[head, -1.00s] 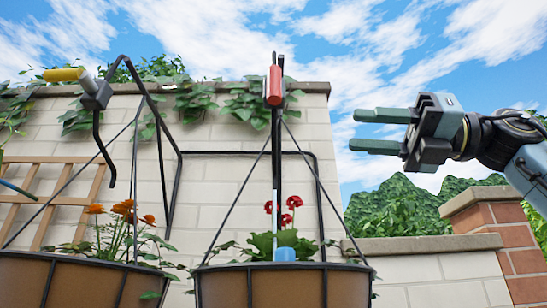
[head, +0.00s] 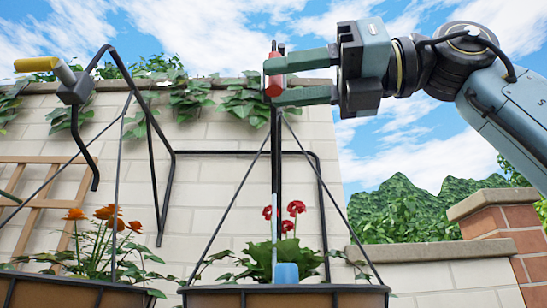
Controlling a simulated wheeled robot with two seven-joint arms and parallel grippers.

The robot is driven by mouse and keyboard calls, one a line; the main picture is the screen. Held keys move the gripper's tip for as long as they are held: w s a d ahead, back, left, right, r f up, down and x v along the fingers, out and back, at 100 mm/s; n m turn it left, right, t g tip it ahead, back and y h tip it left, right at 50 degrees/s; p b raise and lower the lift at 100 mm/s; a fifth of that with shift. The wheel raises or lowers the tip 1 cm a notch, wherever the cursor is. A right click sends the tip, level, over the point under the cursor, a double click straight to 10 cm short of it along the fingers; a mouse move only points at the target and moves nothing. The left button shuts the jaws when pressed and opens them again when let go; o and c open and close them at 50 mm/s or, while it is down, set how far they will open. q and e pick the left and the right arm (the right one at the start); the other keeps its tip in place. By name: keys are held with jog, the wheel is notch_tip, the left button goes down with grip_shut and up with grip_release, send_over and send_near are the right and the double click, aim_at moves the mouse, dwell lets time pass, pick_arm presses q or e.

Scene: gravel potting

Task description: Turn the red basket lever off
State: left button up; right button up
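The red lever (head: 274,77) is a short red handle at the top of the black post above the middle hanging basket (head: 290,296). It stands roughly upright. My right gripper (head: 275,81) comes in from the right with its two green fingers apart, one above the other. In the picture the fingertips overlap the red lever near its top and bottom. I cannot tell whether they touch it. My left gripper is not in view.
A yellow lever (head: 36,64) sits on a black bracket above the left basket (head: 70,291), which holds orange flowers (head: 105,213). Red flowers (head: 290,210) and a blue object (head: 286,272) are in the middle basket. A pale brick wall (head: 230,175) stands behind.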

jog(key=shift+w+a, duration=0.25)
jog(key=shift+a, duration=0.9)
grip_shut()
